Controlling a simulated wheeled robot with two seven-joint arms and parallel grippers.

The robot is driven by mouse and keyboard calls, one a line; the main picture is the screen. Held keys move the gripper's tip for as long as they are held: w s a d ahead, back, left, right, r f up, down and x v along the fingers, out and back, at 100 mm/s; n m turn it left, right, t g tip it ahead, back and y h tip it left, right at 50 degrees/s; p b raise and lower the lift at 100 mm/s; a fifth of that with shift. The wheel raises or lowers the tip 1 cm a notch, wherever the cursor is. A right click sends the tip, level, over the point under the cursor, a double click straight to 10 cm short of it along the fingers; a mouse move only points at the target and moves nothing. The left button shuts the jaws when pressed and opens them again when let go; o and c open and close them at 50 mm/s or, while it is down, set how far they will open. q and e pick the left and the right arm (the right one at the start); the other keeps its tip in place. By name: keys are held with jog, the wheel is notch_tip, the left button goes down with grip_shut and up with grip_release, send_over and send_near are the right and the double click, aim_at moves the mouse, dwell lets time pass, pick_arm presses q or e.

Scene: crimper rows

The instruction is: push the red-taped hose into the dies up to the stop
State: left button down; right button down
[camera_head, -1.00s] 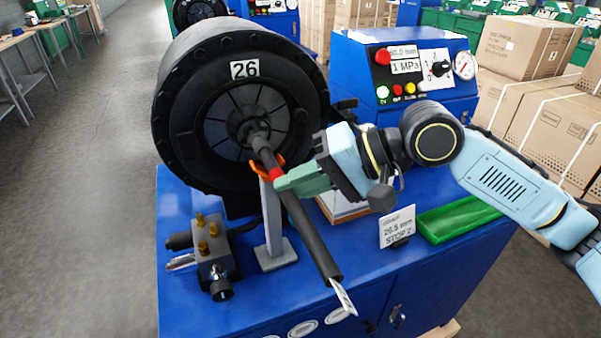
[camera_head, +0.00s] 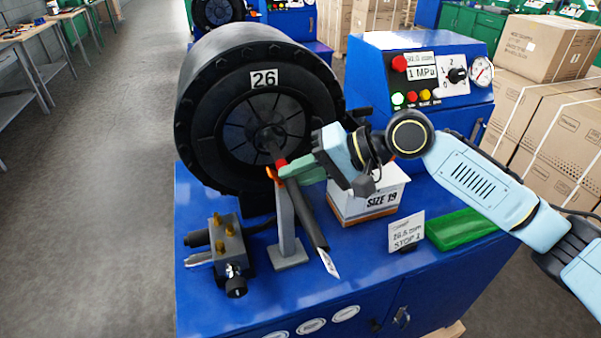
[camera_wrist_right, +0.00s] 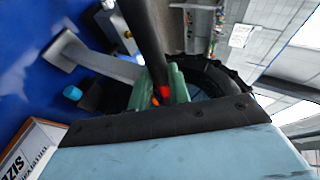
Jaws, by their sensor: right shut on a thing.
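The black hose (camera_head: 307,216) with red tape runs from the front up into the centre of the dies (camera_head: 268,135) on the round crimper head marked 26. Its inner end is hidden among the dies. My right gripper (camera_head: 284,171) is shut on the hose at the red tape (camera_head: 280,163), close in front of the dies. In the right wrist view the green fingers (camera_wrist_right: 160,92) close around the hose (camera_wrist_right: 147,40) by the tape. The orange-topped stand (camera_head: 287,225) supports the hose beside the fingers. A white tag hangs at the hose's outer end. My left gripper is not in view.
A metal block with brass fittings (camera_head: 226,257) lies left of the stand. A SIZE 19 box (camera_head: 368,207), a STOP sign (camera_head: 406,232) and a green tray (camera_head: 462,229) sit to the right. The control panel (camera_head: 437,78) stands behind.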

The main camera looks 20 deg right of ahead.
jog(key=shift+f+p, duration=0.3)
dwell(0.5)
grip_release()
jog(key=shift+f, duration=0.1)
dwell(0.6)
jog(key=shift+d, duration=0.1)
dwell(0.3)
jog(key=p+v, duration=0.3)
jog(key=v, duration=0.4)
jog(key=shift+p, duration=0.35)
dwell(0.3)
jog(key=shift+c, duration=0.4)
